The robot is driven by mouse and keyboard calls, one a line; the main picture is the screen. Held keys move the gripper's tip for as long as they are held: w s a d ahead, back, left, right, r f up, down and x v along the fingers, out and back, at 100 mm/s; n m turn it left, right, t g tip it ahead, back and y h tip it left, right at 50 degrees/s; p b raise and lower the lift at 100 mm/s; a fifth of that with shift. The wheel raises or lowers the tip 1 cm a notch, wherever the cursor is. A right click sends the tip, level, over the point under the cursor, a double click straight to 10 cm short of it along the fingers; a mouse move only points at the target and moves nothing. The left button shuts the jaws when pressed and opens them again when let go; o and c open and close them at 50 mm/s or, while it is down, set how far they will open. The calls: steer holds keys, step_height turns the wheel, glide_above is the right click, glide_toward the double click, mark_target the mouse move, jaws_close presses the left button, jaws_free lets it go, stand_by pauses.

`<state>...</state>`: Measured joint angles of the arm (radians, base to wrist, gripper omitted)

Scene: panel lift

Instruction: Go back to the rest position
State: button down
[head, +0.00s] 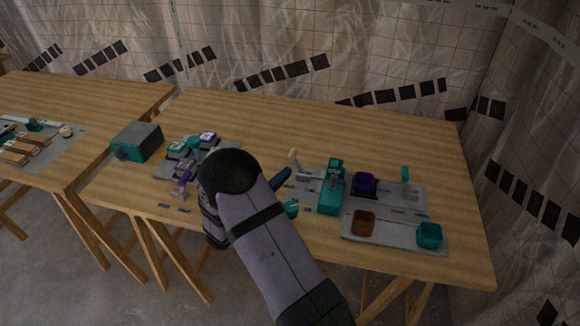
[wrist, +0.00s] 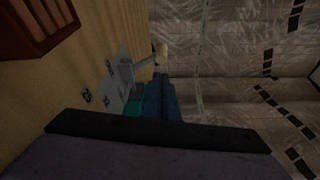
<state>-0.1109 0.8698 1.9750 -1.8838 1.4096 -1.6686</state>
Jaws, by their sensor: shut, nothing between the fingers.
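My arm reaches from the bottom of the head view over the front of the wooden table (head: 330,130), with its rounded dark joint above the table's middle. My gripper (head: 283,178) shows only as a small dark blue part beside the arm; the rest is hidden behind it. In the wrist view my gripper's blue fingers (wrist: 158,88) are together, with nothing seen between them. They are near a grey plate (wrist: 118,80) with a pale-topped lever (wrist: 160,54).
Right of my arm stand a teal block (head: 331,186), a purple block (head: 366,184), a brown block (head: 363,222) and a teal cube (head: 429,235). Left are a grey box (head: 137,142) and a panel with several switches (head: 185,150). The table's back is clear.

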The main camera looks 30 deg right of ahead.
steer(key=shift+p+v, duration=0.5)
steer(key=shift+v, duration=1.85)
steer(key=shift+f, duration=0.1)
steer(key=shift+s+d+m, duration=0.15)
steer(key=shift+s+m, duration=0.1)
steer(key=shift+m, duration=0.05)
steer(key=s+d+r+m+g+y+p, duration=0.1)
steer(key=s+m+g+y, duration=0.1)
steer(key=s+m+g, duration=0.5)
steer(key=s+r+m+g+y+p, duration=0.1)
steer(key=s+m+g+y+p, duration=0.15)
steer(key=s+m, duration=0.8)
steer(key=s+a+r+m+t+y+p, duration=0.1)
steer(key=s+a+m+y, duration=0.2)
steer(key=m, duration=0.7)
steer(key=s+a+m+t+y, duration=0.1)
steer(key=s+a+m+y, duration=0.2)
steer(key=a+m+y, duration=0.5)
steer(key=shift+a+r+m+p, duration=0.4)
steer(key=shift+a+m, duration=1.15)
steer(key=shift+a, duration=0.7)
